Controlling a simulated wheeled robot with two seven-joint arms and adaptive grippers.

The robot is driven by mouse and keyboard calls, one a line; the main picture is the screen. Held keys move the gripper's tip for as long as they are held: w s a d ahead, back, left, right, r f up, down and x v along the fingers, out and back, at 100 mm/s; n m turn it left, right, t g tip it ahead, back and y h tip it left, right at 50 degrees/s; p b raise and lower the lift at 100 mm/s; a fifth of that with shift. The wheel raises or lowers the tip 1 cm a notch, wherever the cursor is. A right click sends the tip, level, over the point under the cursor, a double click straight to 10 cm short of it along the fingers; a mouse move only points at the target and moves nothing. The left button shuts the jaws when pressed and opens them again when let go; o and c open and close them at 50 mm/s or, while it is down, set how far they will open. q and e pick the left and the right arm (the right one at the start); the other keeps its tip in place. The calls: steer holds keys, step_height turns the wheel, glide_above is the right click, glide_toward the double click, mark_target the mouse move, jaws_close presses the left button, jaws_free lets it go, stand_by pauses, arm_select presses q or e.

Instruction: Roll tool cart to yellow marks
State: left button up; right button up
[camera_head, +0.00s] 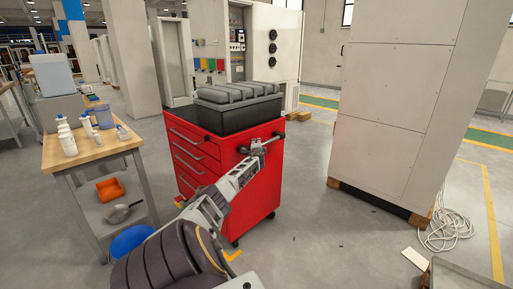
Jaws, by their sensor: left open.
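The red tool cart (255,196) stands upright on the grey floor in the middle of the head view, with drawers on its left face. A dark case with a ribbed grey lid (238,92) sits on its top. A handle bar (275,138) runs across the upper part of the side nearest me. My left gripper (258,148) is open at this handle, its fingers close to or around the bar; contact cannot be told. A yellow floor mark (232,256) shows by the cart's lower front, partly hidden by my left arm. My right gripper is out of view.
A wooden-topped workbench (85,150) with bottles stands left of the cart; a blue stool (132,240) is below it. A tall grey cabinet (392,100) stands right, beside a coiled white cable (448,230). Floor between cart and cabinet is mostly clear.

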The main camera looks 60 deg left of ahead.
arm_select(q)
steer(key=shift+s+d+r, duration=0.1)
steer(key=shift+s+d, duration=0.1)
steer(key=shift+d, duration=0.15)
steer(key=v, duration=1.1)
stand_by(1.8)
steer(key=shift+d, duration=0.1)
stand_by(0.5)
